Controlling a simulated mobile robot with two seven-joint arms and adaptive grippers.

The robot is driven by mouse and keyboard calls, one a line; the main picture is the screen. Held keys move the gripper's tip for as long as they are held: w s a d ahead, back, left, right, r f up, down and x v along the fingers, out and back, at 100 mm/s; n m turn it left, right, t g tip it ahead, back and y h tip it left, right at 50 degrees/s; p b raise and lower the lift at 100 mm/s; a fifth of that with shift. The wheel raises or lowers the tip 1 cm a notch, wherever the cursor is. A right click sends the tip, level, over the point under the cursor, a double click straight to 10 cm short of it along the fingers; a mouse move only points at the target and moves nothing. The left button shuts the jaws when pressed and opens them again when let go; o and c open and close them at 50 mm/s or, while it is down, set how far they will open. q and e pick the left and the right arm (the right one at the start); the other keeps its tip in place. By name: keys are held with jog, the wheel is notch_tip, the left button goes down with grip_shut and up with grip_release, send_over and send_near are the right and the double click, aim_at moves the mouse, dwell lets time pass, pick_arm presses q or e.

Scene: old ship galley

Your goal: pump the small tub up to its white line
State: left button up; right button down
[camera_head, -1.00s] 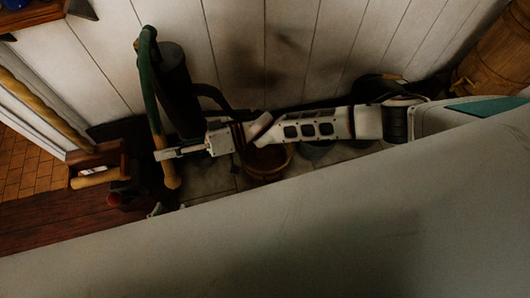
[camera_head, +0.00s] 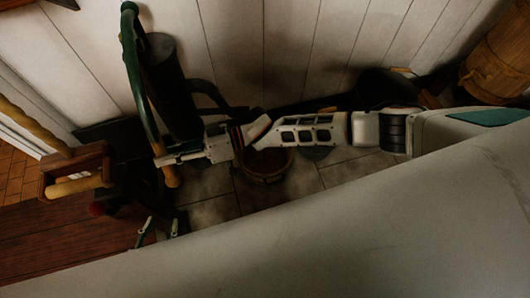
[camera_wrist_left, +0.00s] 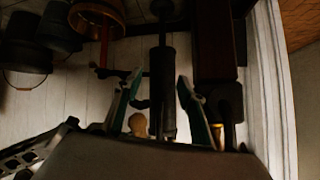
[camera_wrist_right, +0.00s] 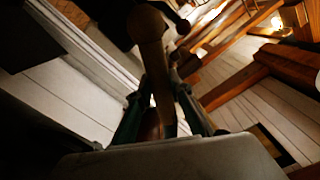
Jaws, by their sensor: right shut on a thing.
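The pump is a black cylinder (camera_head: 170,85) by the white plank wall, with a curved green lever (camera_head: 133,60) ending in a wooden grip (camera_head: 172,176). My right gripper (camera_head: 165,160) is shut on this grip, which runs between its fingers in the right wrist view (camera_wrist_right: 158,95). The small wooden tub (camera_head: 267,174) stands on the floor tiles, partly hidden by my right arm; its white line and water level cannot be made out. It also shows in the left wrist view (camera_wrist_left: 112,8). My left gripper (camera_head: 159,229) is open and empty, low beside the pump.
A dark pot (camera_head: 375,85) and a wooden barrel (camera_head: 497,65) stand along the wall at right. A wooden frame with a pale roller (camera_head: 77,187) is at left. Dark buckets (camera_wrist_left: 22,50) show in the left wrist view. Bare tiles (camera_head: 215,200) lie in front of the tub.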

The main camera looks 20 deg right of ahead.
jog(key=shift+s, duration=0.15)
jog(key=shift+m, duration=0.7)
jog(key=r+p, duration=0.2)
jog(key=s+r+p, duration=0.1)
jog(key=r+p, duration=0.1)
jog(key=shift+s+r, duration=0.15)
jog(key=shift+r, duration=0.1)
pick_arm(q)
notch_tip(320, 180, up, 9)
jog(key=d+p, duration=0.1)
jog(key=p, duration=0.5)
jog(key=shift+w+d+h, duration=0.3)
pick_arm(e)
jog(key=r+m, duration=0.1)
jog(key=s+r, duration=0.1)
jog(key=r, duration=0.1)
jog(key=s+r+m, duration=0.1)
jog(key=shift+s+a+r+m, duration=0.1)
jog(key=shift+s+r+m, duration=0.15)
jog(key=shift+m, duration=0.05)
pick_arm(q)
jog(key=shift+r, duration=0.1)
